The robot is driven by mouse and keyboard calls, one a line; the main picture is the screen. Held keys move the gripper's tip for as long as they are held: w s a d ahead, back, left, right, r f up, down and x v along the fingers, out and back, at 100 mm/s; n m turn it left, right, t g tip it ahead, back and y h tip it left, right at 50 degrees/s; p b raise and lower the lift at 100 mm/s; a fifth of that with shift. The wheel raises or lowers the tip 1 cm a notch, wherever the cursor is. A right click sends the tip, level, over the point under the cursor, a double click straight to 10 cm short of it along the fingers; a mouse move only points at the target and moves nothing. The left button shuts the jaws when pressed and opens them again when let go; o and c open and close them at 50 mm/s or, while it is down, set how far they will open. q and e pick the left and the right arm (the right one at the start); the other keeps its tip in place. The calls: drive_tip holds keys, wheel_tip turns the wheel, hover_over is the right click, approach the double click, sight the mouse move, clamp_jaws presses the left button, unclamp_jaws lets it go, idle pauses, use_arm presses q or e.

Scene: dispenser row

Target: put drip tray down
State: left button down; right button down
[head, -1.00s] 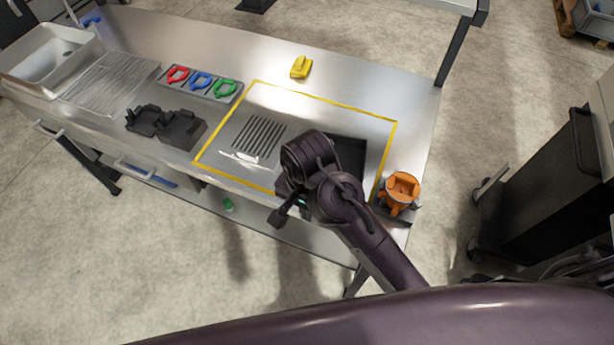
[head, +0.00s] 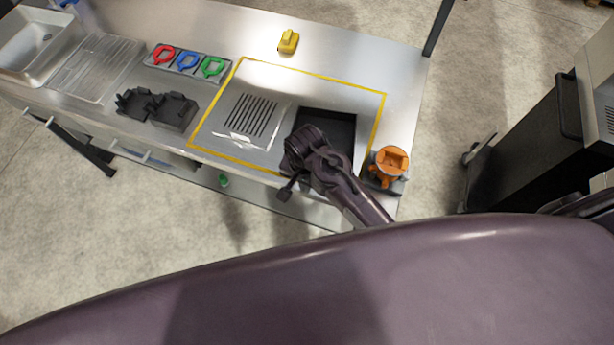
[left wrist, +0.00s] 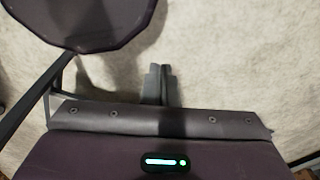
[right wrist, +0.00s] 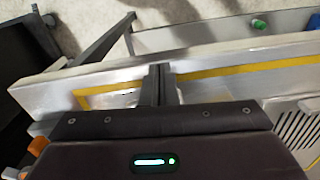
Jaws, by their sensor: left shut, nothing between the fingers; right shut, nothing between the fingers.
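The drip tray (head: 246,120), a flat silvery plate with dark parallel slots, lies on the steel counter inside the yellow outline. Its slotted corner also shows at the right of the right wrist view (right wrist: 298,132). My right gripper (right wrist: 158,72) is shut and empty, by the counter's front edge and apart from the tray. In the head view its arm covers part of a dark square area (head: 340,127) right of the tray. My left gripper (left wrist: 158,72) is shut and empty over bare floor. It is outside the head view.
An orange part (head: 391,162) stands at the counter's right end. A yellow block (head: 288,41) sits at the back. Red, blue and green pieces in a rack (head: 188,62), black holders (head: 155,107) and a sink (head: 35,42) are to the left. A dark cabinet (head: 545,140) stands right.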

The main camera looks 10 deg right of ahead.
drive_tip(key=shift+w+d+r, duration=0.1)
drive_tip(key=shift+w+d, duration=0.1)
drive_tip(key=shift+w, duration=0.15)
drive_tip(key=shift+d, duration=0.1)
drive_tip(key=w+d, duration=0.2)
drive_tip(key=shift+w+d, duration=0.15)
drive_tip(key=shift+w, duration=0.25)
use_arm(q)
drive_tip(key=shift+s+r, duration=0.1)
drive_tip(key=shift+s, duration=0.6)
drive_tip(key=shift+a, duration=0.1)
use_arm(e)
drive_tip(key=shift+s, duration=0.15)
